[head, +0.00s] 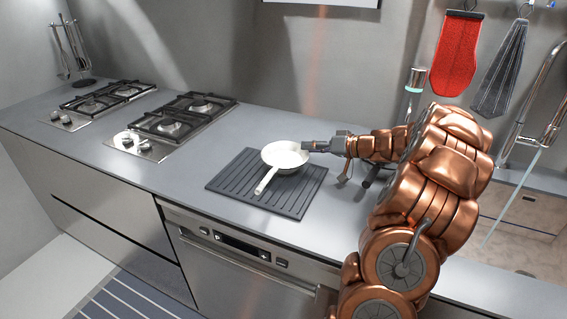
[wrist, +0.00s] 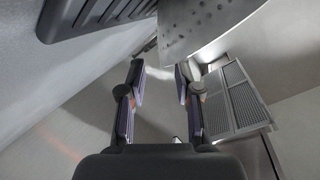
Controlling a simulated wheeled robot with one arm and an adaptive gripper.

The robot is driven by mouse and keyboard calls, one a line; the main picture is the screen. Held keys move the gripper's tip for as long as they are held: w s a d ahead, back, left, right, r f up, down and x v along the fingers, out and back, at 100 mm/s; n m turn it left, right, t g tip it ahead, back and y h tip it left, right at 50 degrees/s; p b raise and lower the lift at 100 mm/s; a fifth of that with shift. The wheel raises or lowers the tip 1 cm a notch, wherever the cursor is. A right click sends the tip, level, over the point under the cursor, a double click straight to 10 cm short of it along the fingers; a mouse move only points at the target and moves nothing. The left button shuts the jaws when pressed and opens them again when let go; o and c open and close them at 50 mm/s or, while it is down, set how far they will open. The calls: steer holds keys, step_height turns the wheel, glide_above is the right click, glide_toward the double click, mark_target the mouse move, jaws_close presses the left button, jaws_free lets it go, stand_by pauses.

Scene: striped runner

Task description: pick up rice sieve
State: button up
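The rice sieve (head: 284,156) is a pale, shallow round bowl with a long handle pointing toward the front left. It sits on a dark grooved mat (head: 232,184) on the counter. In the wrist view its perforated metal wall (wrist: 205,22) fills the top, just beyond the fingertips. My gripper (head: 309,146) is at the sieve's right rim in the head view, reaching in from the right. In the wrist view the two fingers of my gripper (wrist: 160,72) stand apart with nothing clearly between them. I cannot tell whether a finger touches the rim.
Two gas hobs (head: 182,116) (head: 108,96) stand on the counter to the left. A red mitt (head: 456,52) and a grey striped cloth (head: 500,70) hang at the back right, above a sink with a tap (head: 545,95). The counter between mat and hobs is clear.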

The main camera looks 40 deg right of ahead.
steer(key=p+x, duration=0.1)
steer(key=x, duration=0.3)
steer(key=shift+a+r, duration=0.1)
steer(key=shift+r, duration=0.05)
jaws_close()
stand_by(0.5)
